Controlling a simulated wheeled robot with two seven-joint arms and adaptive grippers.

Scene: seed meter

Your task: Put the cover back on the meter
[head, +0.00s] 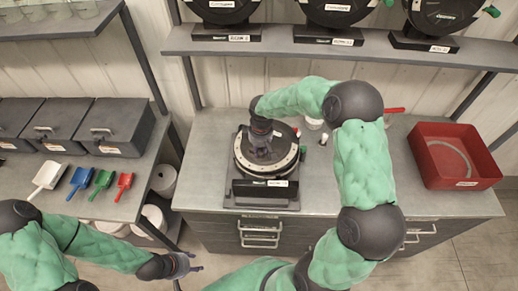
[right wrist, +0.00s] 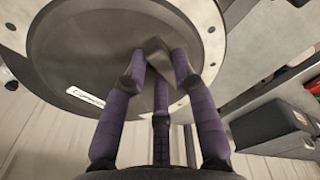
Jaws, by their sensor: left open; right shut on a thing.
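The seed meter (head: 262,190) stands on the workbench, with a pale ring around its round face. The cover is a dark round disc (right wrist: 80,55) with a raised grip at its middle and a white label near its edge. My right gripper (head: 262,152) is over the meter, and its purple fingers (right wrist: 158,68) are shut on the cover's grip. The cover lies over the meter's face inside the pale ring's outline; whether it is fully seated I cannot tell. My left gripper (head: 192,265) is open and empty, low in front of the left bench, away from the meter.
A red bin (head: 453,156) stands on the bench's right side. A red-handled tool (head: 393,110) and small items lie behind my right arm. Several scoops (head: 103,182) and dark boxes (head: 115,127) are on the left bench. More meters (head: 343,12) stand on the shelf above.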

